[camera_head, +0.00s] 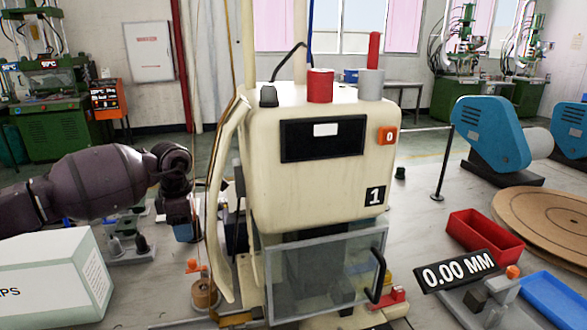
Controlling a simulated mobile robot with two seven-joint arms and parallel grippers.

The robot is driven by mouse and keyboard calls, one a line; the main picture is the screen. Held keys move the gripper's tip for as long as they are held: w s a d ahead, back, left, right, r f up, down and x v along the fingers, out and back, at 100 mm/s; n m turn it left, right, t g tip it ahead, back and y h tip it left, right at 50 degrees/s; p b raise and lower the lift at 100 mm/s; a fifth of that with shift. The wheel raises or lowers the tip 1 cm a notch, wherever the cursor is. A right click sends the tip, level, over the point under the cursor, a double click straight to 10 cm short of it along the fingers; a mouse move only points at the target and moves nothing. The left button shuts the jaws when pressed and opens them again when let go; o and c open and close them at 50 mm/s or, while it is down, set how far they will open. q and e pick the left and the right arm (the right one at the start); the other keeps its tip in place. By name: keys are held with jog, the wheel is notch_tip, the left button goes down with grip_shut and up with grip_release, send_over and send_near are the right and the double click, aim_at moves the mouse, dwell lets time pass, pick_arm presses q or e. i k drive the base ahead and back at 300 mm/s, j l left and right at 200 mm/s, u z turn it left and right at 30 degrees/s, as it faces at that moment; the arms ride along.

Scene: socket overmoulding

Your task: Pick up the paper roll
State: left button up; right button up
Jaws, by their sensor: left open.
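My left arm comes in from the left. My left gripper (184,231) points down beside the left side of the cream machine (240,150), and it is open. Its fingers are small and partly blurred against the clutter, and I see nothing held in it. I cannot tell for sure which thing is the paper roll. A small brown roll-like piece (204,293) stands below the gripper, apart from it. A red cylinder (320,86) and a grey cylinder (371,85) stand upright on top of the machine. My right gripper is not in view.
A white box (55,275) stands at the front left. The machine has a clear guard with a black handle (377,275). At right are a red tray (484,235), a blue tray (553,300), a large brown disc (550,218), a measuring device (456,270) and blue machines (490,133).

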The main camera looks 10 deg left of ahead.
aim_at(201, 298)
jog(key=k, duration=1)
